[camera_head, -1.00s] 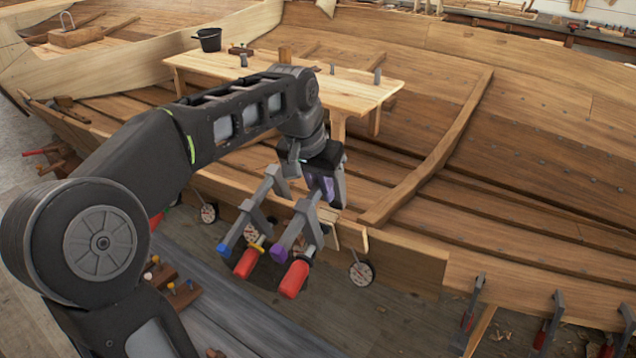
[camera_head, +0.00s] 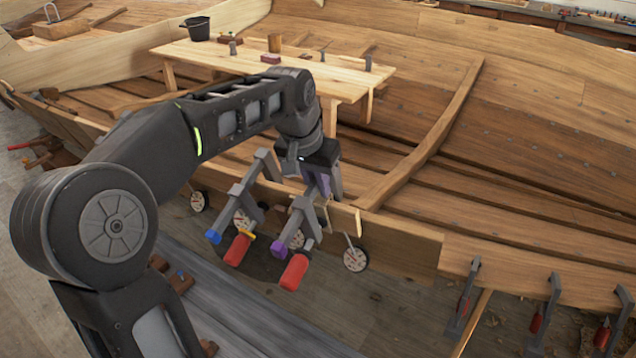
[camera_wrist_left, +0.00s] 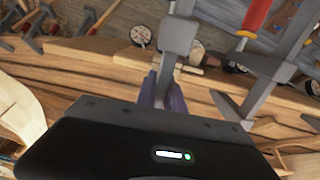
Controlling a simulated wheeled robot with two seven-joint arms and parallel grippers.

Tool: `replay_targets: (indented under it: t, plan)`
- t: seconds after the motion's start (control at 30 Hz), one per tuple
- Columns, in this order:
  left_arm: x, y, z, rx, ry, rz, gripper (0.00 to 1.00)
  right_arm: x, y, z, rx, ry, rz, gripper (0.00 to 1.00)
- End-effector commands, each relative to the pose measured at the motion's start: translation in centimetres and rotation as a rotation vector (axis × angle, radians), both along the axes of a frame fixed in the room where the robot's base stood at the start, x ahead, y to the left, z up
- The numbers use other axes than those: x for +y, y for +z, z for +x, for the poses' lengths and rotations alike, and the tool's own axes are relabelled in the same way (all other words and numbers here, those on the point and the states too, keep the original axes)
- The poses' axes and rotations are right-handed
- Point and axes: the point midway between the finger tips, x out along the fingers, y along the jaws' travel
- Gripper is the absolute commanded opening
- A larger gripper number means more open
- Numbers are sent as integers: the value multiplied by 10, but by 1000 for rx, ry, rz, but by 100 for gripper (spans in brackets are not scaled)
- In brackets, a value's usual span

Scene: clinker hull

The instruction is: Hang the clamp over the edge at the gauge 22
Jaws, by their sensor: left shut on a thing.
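My left gripper (camera_head: 318,185) is shut on a grey clamp (camera_head: 302,207) with a purple screw tip and red handle. The clamp hangs tilted at the near hull plank's top edge (camera_head: 405,232); whether it touches the edge is unclear. It also shows in the left wrist view (camera_wrist_left: 178,38), between the fingers (camera_wrist_left: 163,95). A second clamp (camera_head: 240,190), with blue tip and red handle, sits close to its left at the same edge. Round gauges (camera_head: 355,259) hang along the plank, one just right of the held clamp; their numbers are too small to read. My right gripper is out of view.
Several more clamps (camera_head: 547,312) hang along the edge at the right. A wooden table (camera_head: 255,62) with a black bucket (camera_head: 197,28) and small items stands inside the hull. A curved rib (camera_head: 425,150) rises right of the gripper.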

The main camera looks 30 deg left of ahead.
Motion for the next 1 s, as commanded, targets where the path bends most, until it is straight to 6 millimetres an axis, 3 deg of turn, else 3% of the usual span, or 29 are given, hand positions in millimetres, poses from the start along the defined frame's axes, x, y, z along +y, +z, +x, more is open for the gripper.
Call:
replay_targets:
  t: [1.0]
  plan:
    - [1, 69, -19, -15, 2, 2, 0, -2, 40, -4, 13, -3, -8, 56]
